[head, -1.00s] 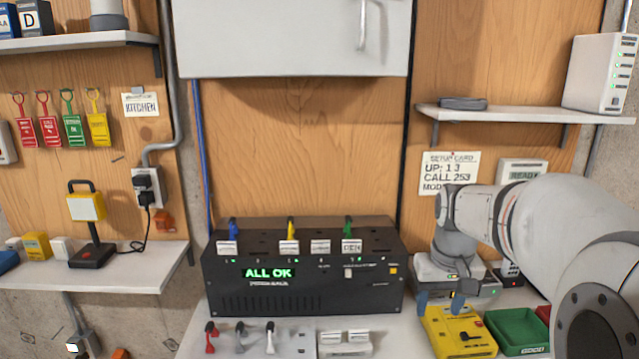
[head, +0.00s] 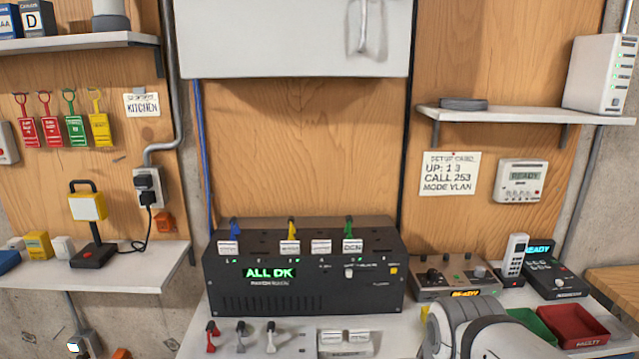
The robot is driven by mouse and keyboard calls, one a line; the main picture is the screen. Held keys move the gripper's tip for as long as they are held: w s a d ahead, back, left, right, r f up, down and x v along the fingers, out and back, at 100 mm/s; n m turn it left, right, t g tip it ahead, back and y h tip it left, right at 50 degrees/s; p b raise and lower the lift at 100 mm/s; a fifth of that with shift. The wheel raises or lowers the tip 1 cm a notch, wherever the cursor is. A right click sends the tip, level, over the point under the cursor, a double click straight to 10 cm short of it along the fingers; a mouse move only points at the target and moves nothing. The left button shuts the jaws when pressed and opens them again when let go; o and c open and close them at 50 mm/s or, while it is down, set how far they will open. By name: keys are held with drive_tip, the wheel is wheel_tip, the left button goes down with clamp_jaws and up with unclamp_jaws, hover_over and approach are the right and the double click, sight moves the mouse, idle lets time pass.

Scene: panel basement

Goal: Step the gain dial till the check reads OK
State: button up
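A grey box with a wooden-looking edge (head: 455,278) stands on the bench right of the black panel. It has dark knobs (head: 432,275) on top and a lit orange display (head: 466,293) that seems to say READY. I cannot tell which knob is the gain dial; its marks are too small to read. The black panel (head: 300,300) shows green text reading ALL OK (head: 269,273). My arm is at the bottom right, in front of the grey box. My gripper's fingers are not in view.
Right of the grey box are a pale handset (head: 514,255) and a black unit (head: 553,277) with a lit display. Green and red trays (head: 575,325) lie in front. Small levers (head: 240,335) stand at the front.

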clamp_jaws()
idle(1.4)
